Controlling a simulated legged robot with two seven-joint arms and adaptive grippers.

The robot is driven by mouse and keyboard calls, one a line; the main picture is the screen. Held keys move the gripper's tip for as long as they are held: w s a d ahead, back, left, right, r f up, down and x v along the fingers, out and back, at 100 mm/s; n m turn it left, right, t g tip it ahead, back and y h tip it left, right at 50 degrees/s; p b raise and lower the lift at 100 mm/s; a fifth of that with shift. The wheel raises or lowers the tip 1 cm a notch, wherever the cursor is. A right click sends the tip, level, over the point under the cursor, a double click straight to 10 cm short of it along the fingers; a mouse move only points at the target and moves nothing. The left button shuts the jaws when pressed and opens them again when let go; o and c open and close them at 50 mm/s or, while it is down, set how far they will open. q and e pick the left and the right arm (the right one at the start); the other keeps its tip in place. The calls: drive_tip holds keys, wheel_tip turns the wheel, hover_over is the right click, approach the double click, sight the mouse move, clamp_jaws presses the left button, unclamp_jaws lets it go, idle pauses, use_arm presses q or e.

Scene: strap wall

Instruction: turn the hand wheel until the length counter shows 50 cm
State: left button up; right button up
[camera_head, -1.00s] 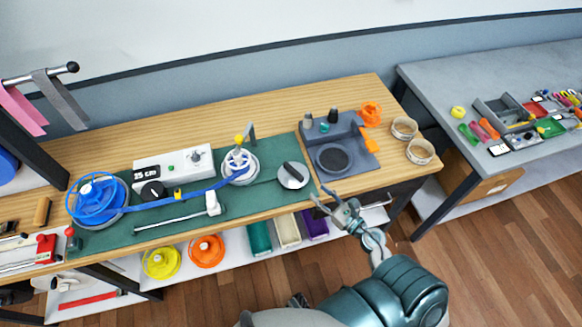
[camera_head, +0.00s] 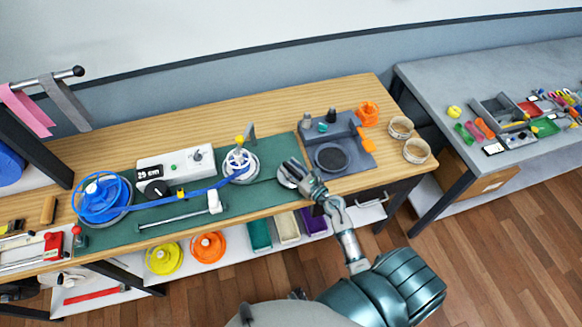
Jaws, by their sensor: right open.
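The length counter (camera_head: 150,172) is a dark display on a white box on the green mat; it seems to read 29 cm. A blue strap (camera_head: 200,187) runs from the large blue reel (camera_head: 100,198) past the box to the small white reel (camera_head: 240,162). My left gripper is not in view.
A grey tray (camera_head: 355,168) with a black round pad stands right of the wheel. Two tape rolls (camera_head: 417,151) lie at the bench's right end. A white handle on a rod (camera_head: 214,202) stands at the mat's front. Yellow and orange reels (camera_head: 208,246) sit on the shelf below.

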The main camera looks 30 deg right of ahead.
clamp_jaws()
drive_tip(key=shift+r+m+h+p, duration=0.2)
drive_tip(key=shift+m+h+p, duration=1.15)
drive_tip(key=shift+h, duration=0.65)
drive_tip(key=m+h, duration=0.1)
drive_tip(key=h, duration=0.1)
drive_tip(key=shift+f+m+h+p, duration=0.1)
drive_tip(key=shift+m+h+p, duration=0.25)
drive_tip(key=shift+h+p, duration=0.05)
drive_tip(key=shift+d+f+m+h, duration=0.15)
drive_tip(key=shift+m+h, duration=0.45)
drive_tip(key=shift+h, duration=0.5)
unclamp_jaws()
